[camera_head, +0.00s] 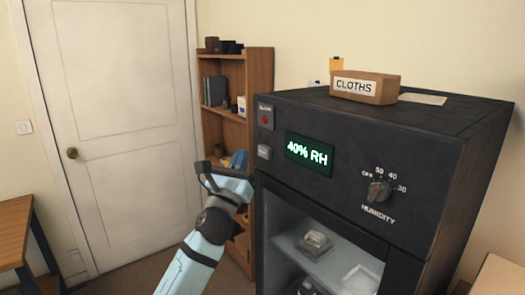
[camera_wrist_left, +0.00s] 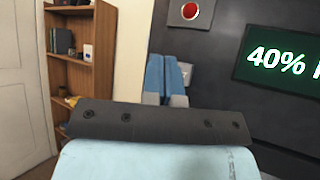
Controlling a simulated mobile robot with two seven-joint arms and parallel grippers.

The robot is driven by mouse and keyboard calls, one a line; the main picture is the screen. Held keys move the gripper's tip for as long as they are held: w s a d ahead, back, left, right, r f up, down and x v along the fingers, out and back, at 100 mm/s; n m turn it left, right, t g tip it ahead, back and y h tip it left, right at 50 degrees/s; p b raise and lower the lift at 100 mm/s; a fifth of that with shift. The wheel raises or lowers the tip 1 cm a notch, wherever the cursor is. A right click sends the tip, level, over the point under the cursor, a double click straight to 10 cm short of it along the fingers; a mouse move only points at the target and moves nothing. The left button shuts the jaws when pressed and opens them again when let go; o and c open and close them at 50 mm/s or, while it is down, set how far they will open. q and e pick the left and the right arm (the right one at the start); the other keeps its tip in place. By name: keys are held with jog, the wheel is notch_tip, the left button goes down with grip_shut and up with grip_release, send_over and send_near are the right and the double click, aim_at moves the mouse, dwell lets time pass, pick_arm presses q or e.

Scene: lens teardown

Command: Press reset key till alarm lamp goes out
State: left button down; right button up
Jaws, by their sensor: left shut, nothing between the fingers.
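The alarm lamp (camera_head: 265,117) is a small red dot on a grey plate at the upper left of the dark cabinet front. In the left wrist view the lamp (camera_wrist_left: 190,11) shows red inside a pale ring; I cannot tell surely whether it is lit. The reset key (camera_head: 264,152) is a pale square below the lamp. In the left wrist view the key (camera_wrist_left: 186,72) is partly hidden behind the fingers. My left gripper (camera_wrist_left: 167,70) is shut and empty, just in front of the key; contact cannot be told. In the head view it (camera_head: 244,172) is left of the panel.
The dark cabinet (camera_head: 345,128) carries a green "40% RH" display (camera_head: 309,152) and a humidity knob (camera_head: 379,191). Its lower compartment is open. A CLOTHS box (camera_head: 364,88) sits on top. A wooden shelf (camera_head: 261,75) stands behind my left arm, and a door (camera_head: 125,110) is at left.

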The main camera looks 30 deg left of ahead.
pick_arm(q)
jog(key=shift+s+a, duration=0.25)
jog(key=shift+s, duration=0.35)
jog(key=shift+s+a, duration=0.25)
jog(key=shift+s, duration=0.35)
jog(key=s+d+f+n+g+h+p, duration=0.2)
jog(key=s+d+f+n+g, duration=0.15)
jog(key=f+n, duration=0.7)
jog(key=s+d+f+n+g+h+p, duration=0.15)
jog(key=d+f+n+g, duration=0.3)
jog(key=f, duration=1.05)
jog(key=s+d+f+n+g+h+p, duration=0.1)
jog(key=s+d+f+n+g, duration=0.2)
jog(key=s+f+n, duration=0.5)
jog(key=s+d+f+n+g+h+p, duration=0.1)
jog(key=s+d+f+n+g+h, duration=0.1)
jog(key=s+d+f+n, duration=0.4)
jog(key=s+f+n+g, duration=0.1)
jog(key=s+f+n, duration=0.1)
jog(key=s+f, duration=0.3)
jog(key=shift+s+d, duration=0.2)
jog(key=shift+s, duration=0.2)
jog(key=shift+r, duration=0.1)
